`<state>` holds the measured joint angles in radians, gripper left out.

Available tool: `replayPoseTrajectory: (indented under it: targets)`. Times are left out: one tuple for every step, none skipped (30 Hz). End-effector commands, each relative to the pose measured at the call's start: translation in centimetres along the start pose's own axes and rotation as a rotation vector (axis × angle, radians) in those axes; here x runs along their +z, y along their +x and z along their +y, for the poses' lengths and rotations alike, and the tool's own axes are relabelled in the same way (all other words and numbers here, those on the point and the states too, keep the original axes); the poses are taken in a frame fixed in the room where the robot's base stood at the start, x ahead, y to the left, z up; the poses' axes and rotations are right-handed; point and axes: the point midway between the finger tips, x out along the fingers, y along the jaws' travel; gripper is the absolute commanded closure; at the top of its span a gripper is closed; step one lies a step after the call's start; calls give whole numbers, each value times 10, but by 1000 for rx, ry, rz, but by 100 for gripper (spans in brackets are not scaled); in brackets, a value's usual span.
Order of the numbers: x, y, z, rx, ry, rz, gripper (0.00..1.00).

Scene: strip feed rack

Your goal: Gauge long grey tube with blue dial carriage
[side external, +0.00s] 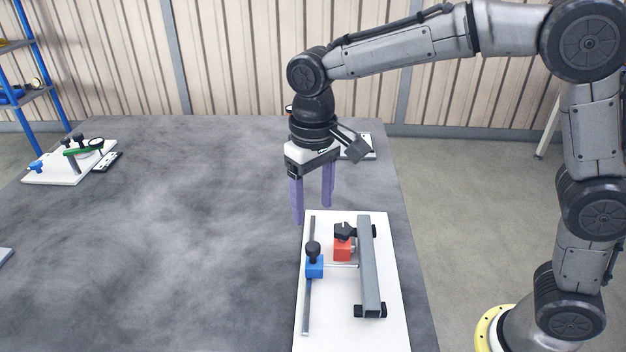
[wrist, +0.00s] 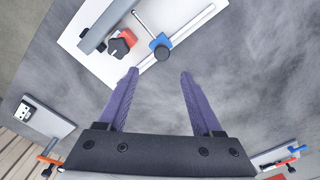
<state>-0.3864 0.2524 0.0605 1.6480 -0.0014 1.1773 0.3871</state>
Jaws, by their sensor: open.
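The long grey square tube (side external: 369,265) lies along the white board (side external: 338,325), with black rests at its ends; part of it shows in the wrist view (wrist: 95,35). The blue carriage (side external: 314,268) with a black knob sits on a thin metal rail (side external: 307,305) left of the tube. A thin rod reaches from it towards the tube; I cannot tell whether it touches. The blue carriage also shows in the wrist view (wrist: 160,42). My gripper (side external: 312,213) is open and empty, fingers down, above the board's far end; its purple fingers show in the wrist view (wrist: 159,72).
A red block (side external: 342,249) with a black knob stands between rail and tube. Another white board (side external: 72,163) with small fixtures lies at the far left. A further plate (side external: 368,150) lies behind my gripper. The table's middle (side external: 190,230) is clear.

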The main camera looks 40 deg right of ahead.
Motion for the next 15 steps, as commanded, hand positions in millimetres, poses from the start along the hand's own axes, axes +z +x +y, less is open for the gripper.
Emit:
replayPoseTrajectory:
  targets:
    - [-1, -11, 0, -1, 0, 4, 33]
    - [-1, -16, 0, -1, 0, 4, 33]
    - [-1, -22, 0, -1, 0, 4, 33]
    - [-1, -26, 0, -1, 0, 4, 33]
    - [-1, -30, 0, -1, 0, 3, 33]
    - [-1, -34, 0, -1, 0, 3, 33]
    - [-1, -37, 0, -1, 0, 3, 33]
    - [-1, -39, 0, 0, 0, 2, 33]
    - [0, -42, 0, 0, 0, 1, 33]
    - [0, -43, 0, 0, 0, 2, 33]
    - [0, -44, 0, 0, 0, 2, 33]
    - [0, -45, 0, 0, 0, 1, 33]
    - [0, -46, 0, 0, 0, 1, 33]
    - [0, -46, 0, 0, 0, 1, 33]
    - [0, -46, 0, 0, 0, 1, 33]
